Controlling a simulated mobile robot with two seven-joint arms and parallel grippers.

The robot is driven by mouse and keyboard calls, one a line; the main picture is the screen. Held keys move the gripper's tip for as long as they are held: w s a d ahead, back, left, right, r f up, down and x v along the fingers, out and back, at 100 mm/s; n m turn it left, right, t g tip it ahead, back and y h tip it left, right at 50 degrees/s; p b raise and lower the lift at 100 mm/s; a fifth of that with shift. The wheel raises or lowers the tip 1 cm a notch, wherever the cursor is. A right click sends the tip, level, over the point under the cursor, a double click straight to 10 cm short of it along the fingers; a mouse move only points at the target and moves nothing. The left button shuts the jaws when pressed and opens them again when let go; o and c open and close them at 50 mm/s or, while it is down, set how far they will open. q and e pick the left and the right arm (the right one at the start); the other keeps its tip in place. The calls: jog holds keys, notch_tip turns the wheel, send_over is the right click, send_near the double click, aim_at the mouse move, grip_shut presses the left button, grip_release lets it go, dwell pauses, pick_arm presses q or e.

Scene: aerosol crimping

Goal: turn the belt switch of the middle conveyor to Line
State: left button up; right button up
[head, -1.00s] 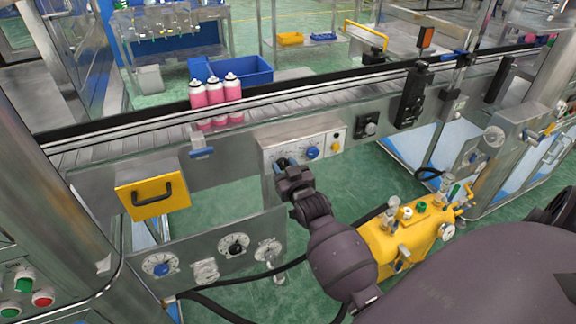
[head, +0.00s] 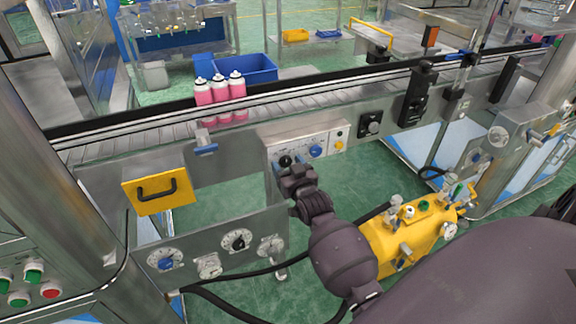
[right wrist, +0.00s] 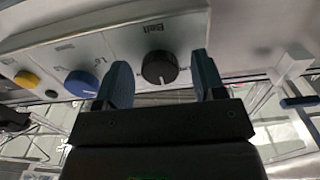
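The belt switch, a black round knob (head: 285,160), sits at the left end of a light grey control box (head: 306,137) on the middle conveyor's front. In the right wrist view the black knob (right wrist: 160,68) lies under upside-down lettering that appears to read "Belt". Which position it points to is too small to tell. My right gripper (head: 290,169) is just below and in front of the knob. In the right wrist view its two fingers (right wrist: 160,82) are open, one on each side of the knob with gaps, not touching it. My left gripper is out of view.
A blue knob (head: 316,151) and a yellow button (head: 339,146) are right of the switch on the same box. Pink cans (head: 219,97) stand on the conveyor (head: 130,136).

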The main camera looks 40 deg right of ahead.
jog(key=p+v, duration=0.1)
jog(key=v, duration=0.9)
jog(key=shift+s, duration=0.4)
dwell(0.4)
jog(key=s+a+f+n+g+y, duration=0.2)
jog(key=s+f, duration=0.4)
jog(key=s, duration=0.3)
jog(key=s+a+f+n+g+y, duration=0.2)
jog(key=s+a+f+g, duration=0.2)
jog(key=s, duration=0.6)
jog(key=shift+s+a+f, duration=0.15)
jog(key=shift+a+f, duration=0.75)
jog(key=shift+a, duration=0.15)
